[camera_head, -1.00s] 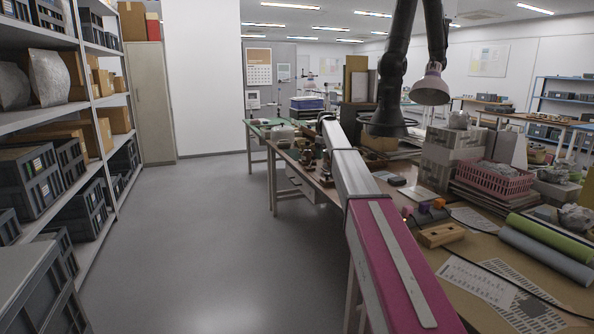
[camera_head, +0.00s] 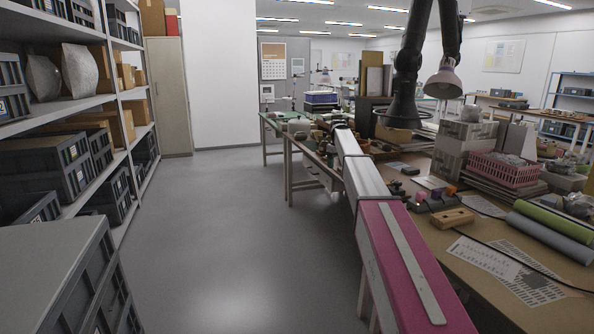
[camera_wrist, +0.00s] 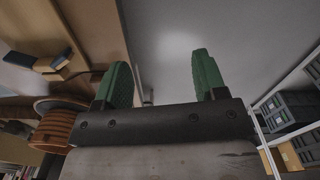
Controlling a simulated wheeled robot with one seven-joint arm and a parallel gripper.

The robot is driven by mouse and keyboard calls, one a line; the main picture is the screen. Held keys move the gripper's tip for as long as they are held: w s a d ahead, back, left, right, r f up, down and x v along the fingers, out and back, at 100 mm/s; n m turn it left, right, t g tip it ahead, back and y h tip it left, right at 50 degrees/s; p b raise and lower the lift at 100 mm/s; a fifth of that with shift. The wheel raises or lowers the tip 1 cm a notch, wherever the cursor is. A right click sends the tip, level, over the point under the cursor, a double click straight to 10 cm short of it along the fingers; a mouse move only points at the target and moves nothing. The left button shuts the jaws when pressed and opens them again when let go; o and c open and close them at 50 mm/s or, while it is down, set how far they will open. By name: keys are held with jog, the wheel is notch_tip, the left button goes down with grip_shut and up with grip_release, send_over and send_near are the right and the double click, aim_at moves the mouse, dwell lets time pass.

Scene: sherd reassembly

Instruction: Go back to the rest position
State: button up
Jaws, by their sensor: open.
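My gripper (camera_wrist: 160,72) shows in the wrist view with its two green fingers spread wide apart. Nothing is between them, and grey floor lies behind the gap. In the head view my magenta and white arm stretches forward along the left edge of the worktable (camera_head: 424,202). The gripper cannot be made out at its far end there.
A ribbed terracotta vessel (camera_wrist: 57,127) shows left of the fingers in the wrist view. Shelves with crates (camera_head: 62,165) line the left side. A black lamp (camera_head: 402,105) hangs over the table. The aisle floor (camera_head: 240,215) is clear.

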jog(key=s+f+m, duration=0.1)
jog(key=s+f, duration=0.8)
jog(key=s, duration=0.3)
jog(key=s+f+m, duration=0.1)
jog(key=s+f, duration=0.8)
jog(key=s, duration=0.3)
jog(key=s+f+m, duration=0.1)
jog(key=s+f, duration=0.2)
jog(key=s, duration=0.6)
jog(key=s+f+m, duration=0.1)
jog(key=s+f, duration=0.3)
jog(key=s, duration=0.6)
jog(key=s+f+m, duration=0.1)
jog(key=s+f, duration=0.2)
jog(key=s, duration=0.7)
jog(key=shift+f+m, duration=0.3)
jog(key=shift+f, duration=0.1)
